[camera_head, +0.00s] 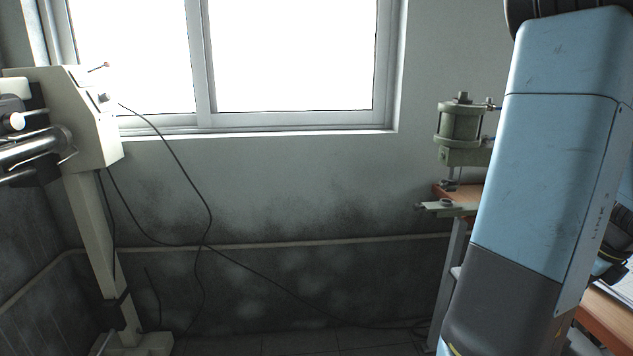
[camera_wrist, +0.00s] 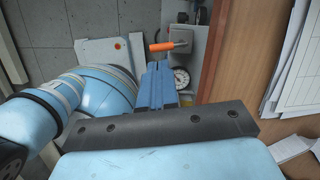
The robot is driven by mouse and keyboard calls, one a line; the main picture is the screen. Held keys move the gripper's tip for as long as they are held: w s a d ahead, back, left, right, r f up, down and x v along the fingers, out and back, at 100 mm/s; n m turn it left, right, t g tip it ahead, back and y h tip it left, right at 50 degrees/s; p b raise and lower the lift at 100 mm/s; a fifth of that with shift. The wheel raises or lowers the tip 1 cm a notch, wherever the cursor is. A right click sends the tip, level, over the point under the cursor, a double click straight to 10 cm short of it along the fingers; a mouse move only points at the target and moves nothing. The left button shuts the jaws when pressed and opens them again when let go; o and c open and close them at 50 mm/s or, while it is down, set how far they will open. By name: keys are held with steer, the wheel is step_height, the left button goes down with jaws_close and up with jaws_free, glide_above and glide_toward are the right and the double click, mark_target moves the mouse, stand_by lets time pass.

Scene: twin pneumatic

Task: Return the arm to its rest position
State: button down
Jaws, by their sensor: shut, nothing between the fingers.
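My arm (camera_head: 550,180) stands large at the right of the head view, its light blue and dark grey links covering part of the bench. In the wrist view, my gripper (camera_wrist: 160,68) has its blue fingers together with nothing between them. Its fingertips point toward an orange-handled part (camera_wrist: 169,46) and a round gauge (camera_wrist: 181,77) at the top middle. I cannot tell how far these are from the fingers. My gripper does not show clearly in the head view. Other light blue links of mine fill the left of the wrist view.
A wooden bench (camera_head: 470,193) at the right carries a grey-green cylinder (camera_head: 462,130). A pale machine on a post (camera_head: 92,200) stands at the left, with black cables hanging from it. Papers (camera_wrist: 297,75) lie on wood at the right of the wrist view.

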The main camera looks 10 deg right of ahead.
steer(key=w+a+r+n+t+y, duration=0.1)
steer(key=w+a+r+n, duration=0.45)
steer(key=a+n, duration=0.35)
steer(key=w+a+r+n, duration=0.5)
steer(key=w+a+n, duration=0.2)
steer(key=a, duration=0.4)
steer(key=s+a+r+n+t, duration=0.1)
steer(key=s+a+r+n, duration=0.2)
steer(key=a+n, duration=0.6)
steer(key=s+a+r+n+t+h, duration=0.1)
steer(key=s+a+r+n, duration=0.2)
steer(key=a+n, duration=0.6)
steer(key=a, duration=0.3)
steer(key=shift+a+r+n, duration=0.25)
steer(key=shift+r+n, duration=0.15)
